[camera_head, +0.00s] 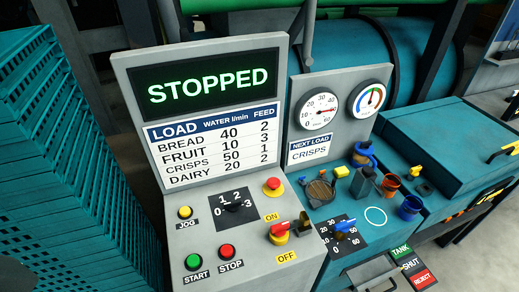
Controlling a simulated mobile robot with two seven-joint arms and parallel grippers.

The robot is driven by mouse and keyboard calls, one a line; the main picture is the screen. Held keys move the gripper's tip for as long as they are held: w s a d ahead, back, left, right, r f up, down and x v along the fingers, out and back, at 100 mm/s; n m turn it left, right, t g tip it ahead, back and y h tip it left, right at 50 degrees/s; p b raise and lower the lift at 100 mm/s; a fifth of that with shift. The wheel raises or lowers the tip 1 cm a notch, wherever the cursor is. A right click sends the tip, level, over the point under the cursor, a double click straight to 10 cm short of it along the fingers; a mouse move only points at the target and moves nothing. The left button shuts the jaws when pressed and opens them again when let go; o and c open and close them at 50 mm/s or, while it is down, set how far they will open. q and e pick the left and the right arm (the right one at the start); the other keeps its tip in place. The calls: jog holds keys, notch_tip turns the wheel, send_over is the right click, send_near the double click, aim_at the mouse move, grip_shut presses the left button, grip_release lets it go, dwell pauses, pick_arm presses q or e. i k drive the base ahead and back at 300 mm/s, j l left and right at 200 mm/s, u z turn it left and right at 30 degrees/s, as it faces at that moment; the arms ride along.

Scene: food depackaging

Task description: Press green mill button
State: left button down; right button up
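The green START button (193,262) sits at the front left of the grey sloped control panel (215,277), in a dark ring with its label just below. The red STOP button (227,251) is close to its right. The display (208,82) above the panel reads STOPPED in green letters. Neither of my grippers is in view, and nothing covers the green button.
Around the button are a yellow JOG button (185,212), a black dial (234,206), a red mushroom button (273,187) and a red-handled OFF/ON switch (279,232). A teal slatted crate stack (75,160) stands close to the left. Space above the front panel looks clear.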

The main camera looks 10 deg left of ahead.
aim_at(193, 261)
jog(key=u, duration=1.05)
jog(key=k, duration=0.4)
